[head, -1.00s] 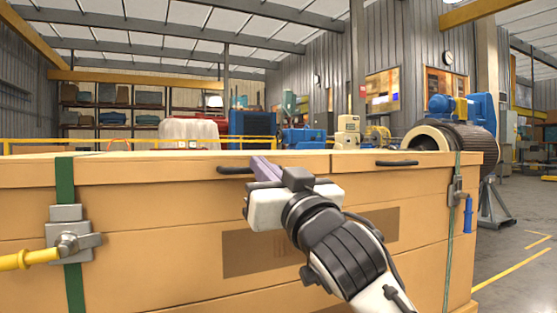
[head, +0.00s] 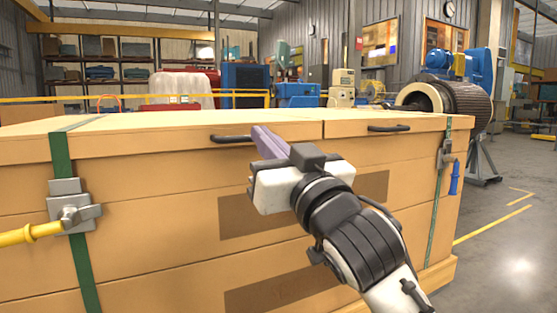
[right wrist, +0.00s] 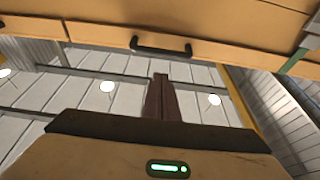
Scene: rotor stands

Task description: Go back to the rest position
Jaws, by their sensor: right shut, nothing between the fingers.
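My right gripper (head: 262,137) is in front of the large wooden crate (head: 150,190) in the head view. Its purple fingers point up and away, close to the crate's left black handle (head: 231,139). The fingers are together and hold nothing. In the right wrist view the shut fingers (right wrist: 160,80) stand at the centre, dark, with a crate handle (right wrist: 160,47) beyond them. I cannot tell how wide the gap to the crate is. My left gripper is not in view.
The crate fills the front, with green straps and a grey latch with a yellow handle (head: 28,233) at left. A second black handle (head: 389,128) is at the right of its lid edge. A ribbed rotor (head: 455,100) on a stand is beyond. Open floor (head: 500,245) lies at right.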

